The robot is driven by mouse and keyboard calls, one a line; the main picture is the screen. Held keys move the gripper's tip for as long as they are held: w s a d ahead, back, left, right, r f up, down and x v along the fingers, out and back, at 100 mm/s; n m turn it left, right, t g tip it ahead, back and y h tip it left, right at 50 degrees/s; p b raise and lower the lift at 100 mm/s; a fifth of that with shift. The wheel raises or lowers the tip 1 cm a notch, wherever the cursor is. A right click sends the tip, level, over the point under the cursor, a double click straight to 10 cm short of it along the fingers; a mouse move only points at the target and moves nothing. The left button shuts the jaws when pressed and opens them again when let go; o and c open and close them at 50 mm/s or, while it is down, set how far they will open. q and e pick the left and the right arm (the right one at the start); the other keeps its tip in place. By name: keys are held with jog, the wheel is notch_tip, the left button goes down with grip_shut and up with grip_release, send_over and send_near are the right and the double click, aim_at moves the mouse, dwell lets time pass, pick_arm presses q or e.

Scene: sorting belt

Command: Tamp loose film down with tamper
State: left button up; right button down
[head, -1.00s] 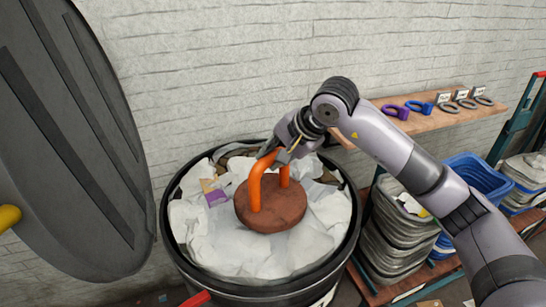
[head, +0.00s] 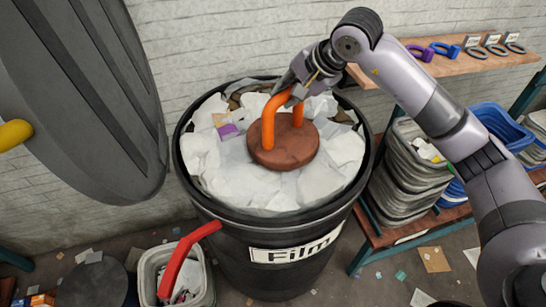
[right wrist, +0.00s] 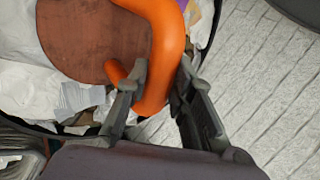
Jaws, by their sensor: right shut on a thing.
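The tamper, a round brown disc (head: 285,150) with an orange looped handle (head: 267,122), rests on the loose white film (head: 225,165) inside a black barrel labelled Film (head: 300,245). My right gripper (head: 297,90) is shut on the top of the orange handle. In the right wrist view the fingers (right wrist: 155,100) stand on either side of the orange handle (right wrist: 160,75), with the brown disc (right wrist: 80,40) beyond. The film under the disc is hidden. My left gripper is not in view.
The barrel's large grey lid (head: 85,90) stands open at the left. A red lever (head: 183,258) juts from the barrel front, above a small white bin (head: 150,265). At right are stacked grey tubs (head: 400,180), a blue crate (head: 500,125) and a wooden shelf (head: 455,68) with horseshoe-shaped pieces.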

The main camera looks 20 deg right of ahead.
jog(key=shift+s+f+b, duration=0.15)
jog(key=shift+f+b, duration=3.6)
jog(key=shift+f, duration=0.55)
jog(key=shift+r+p, duration=0.8)
jog(key=shift+r, duration=0.6)
jog(key=shift+r+p, duration=0.45)
jog(key=shift+r, duration=0.7)
jog(key=shift+w, duration=0.2)
